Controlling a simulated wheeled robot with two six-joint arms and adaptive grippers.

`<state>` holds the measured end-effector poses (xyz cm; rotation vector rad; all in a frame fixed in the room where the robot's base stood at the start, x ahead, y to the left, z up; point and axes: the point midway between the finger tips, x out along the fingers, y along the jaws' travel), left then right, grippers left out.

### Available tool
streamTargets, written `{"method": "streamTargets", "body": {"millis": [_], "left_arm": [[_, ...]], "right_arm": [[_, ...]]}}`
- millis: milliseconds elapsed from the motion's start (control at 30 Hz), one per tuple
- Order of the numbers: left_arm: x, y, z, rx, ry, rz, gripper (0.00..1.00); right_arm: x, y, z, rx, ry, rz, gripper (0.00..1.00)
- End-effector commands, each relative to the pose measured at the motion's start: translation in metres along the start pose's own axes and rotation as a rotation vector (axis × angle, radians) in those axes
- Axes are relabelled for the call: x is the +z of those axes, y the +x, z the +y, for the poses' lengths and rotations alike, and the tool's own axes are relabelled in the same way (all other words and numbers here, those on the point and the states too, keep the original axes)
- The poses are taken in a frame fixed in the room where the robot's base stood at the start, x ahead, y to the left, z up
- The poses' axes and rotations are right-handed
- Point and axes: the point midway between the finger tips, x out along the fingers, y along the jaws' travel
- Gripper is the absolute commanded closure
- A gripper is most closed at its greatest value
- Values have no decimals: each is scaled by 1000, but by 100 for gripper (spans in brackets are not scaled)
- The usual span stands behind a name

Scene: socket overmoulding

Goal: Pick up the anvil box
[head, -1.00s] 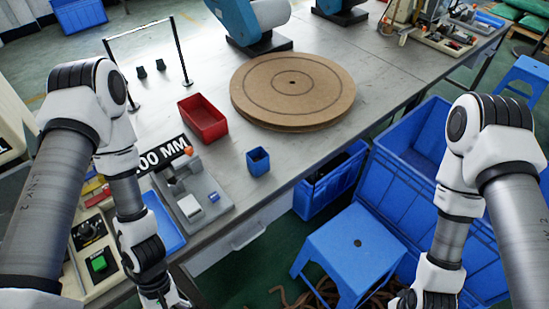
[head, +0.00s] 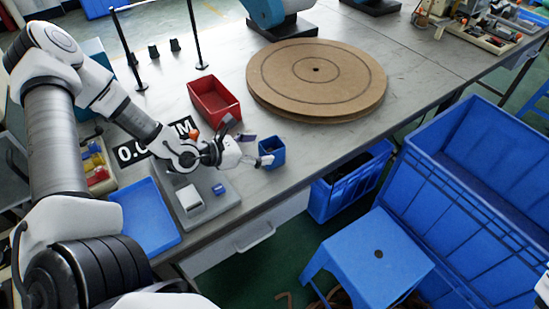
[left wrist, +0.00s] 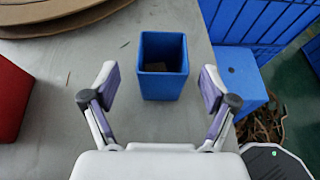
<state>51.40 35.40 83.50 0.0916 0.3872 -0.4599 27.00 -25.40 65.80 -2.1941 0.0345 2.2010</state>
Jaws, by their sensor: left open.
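The anvil box, which I take to be the small blue open-topped box (head: 271,155), stands upright on the grey workbench near its front edge. In the left wrist view the box (left wrist: 162,82) is straight ahead, with a small pale piece inside on its floor that I cannot identify. My left gripper (head: 259,149) is open beside the box, on its left in the head view. In the left wrist view its two fingers (left wrist: 158,85) are spread wide, one to each side of the box, with visible gaps and no contact. My right gripper is out of view.
A red bin (head: 214,101) stands behind my left gripper. A grey fixture (head: 200,198) and a blue tray (head: 145,218) lie to the left. A large brown disc (head: 316,80) lies behind the box. A blue stool (head: 375,262) and crates are below the bench's front edge.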

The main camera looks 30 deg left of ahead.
Motion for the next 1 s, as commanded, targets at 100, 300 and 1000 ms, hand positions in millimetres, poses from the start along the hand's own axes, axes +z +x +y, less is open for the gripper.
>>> {"method": "streamTargets", "body": {"millis": [100,300,1000], "left_arm": [[-6,17,-2,-4,7,5,15],[-5,44,-3,-3,4,4,15],[-3,47,-3,-2,0,2,79]], "right_arm": [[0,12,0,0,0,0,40],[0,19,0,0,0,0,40],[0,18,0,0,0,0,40]]}}
